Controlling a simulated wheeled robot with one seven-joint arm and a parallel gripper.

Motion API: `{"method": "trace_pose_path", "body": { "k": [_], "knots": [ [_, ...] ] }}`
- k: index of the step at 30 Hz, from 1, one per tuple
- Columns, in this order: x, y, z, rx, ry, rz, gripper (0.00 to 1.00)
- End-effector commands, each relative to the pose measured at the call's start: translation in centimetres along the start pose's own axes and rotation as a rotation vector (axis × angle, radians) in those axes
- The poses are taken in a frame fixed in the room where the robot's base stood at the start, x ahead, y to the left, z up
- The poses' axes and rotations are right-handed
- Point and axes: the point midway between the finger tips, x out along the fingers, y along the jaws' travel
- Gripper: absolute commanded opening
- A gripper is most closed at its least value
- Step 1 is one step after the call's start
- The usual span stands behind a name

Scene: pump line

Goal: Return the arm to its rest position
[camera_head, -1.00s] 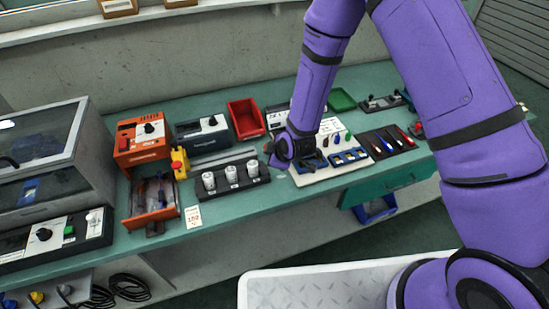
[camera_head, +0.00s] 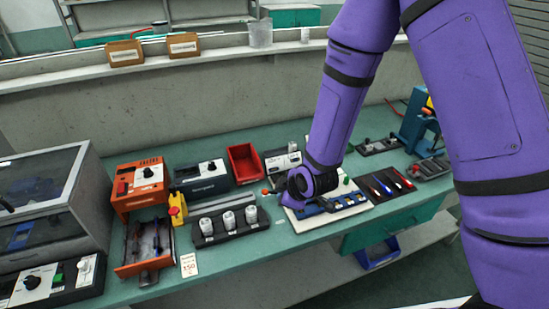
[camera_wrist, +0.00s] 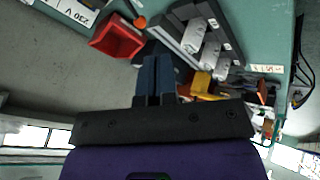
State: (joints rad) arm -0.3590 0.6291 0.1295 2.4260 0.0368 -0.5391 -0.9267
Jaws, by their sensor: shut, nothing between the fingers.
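My purple arm reaches down from the upper right in the head view, ending in a dark wrist joint and purple hand above the white board (camera_head: 330,212) on the bench. My gripper (camera_wrist: 157,60) shows in the wrist view as two dark blue fingers pressed together with nothing between them. In the head view its fingers cannot be made out clearly. The hand hides part of the board and its blue pieces.
The green bench (camera_head: 240,248) holds a red bin (camera_head: 244,163), an orange unit (camera_head: 140,187), a black rack of white cylinders (camera_head: 230,226), a yellow-and-red device (camera_head: 178,208) and a dark tool tray (camera_head: 388,186). A grey clear-lidded case (camera_head: 60,190) stands left.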

Motion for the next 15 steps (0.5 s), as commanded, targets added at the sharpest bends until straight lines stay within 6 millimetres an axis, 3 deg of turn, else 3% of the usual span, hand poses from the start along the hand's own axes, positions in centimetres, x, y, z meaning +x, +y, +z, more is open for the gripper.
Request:
{"method": "trace_pose_path", "body": {
  "k": [5, 8, 15],
  "knots": [
    [-0.7, 0.6, -0.1, 0.014, -0.004, 0.003, 0.00],
    [-2.2, 2.0, -0.2, 0.052, -0.014, 0.011, 0.00],
    [-8.9, 6.4, 0.0, 0.211, -0.061, 0.031, 0.00]
  ]
}}
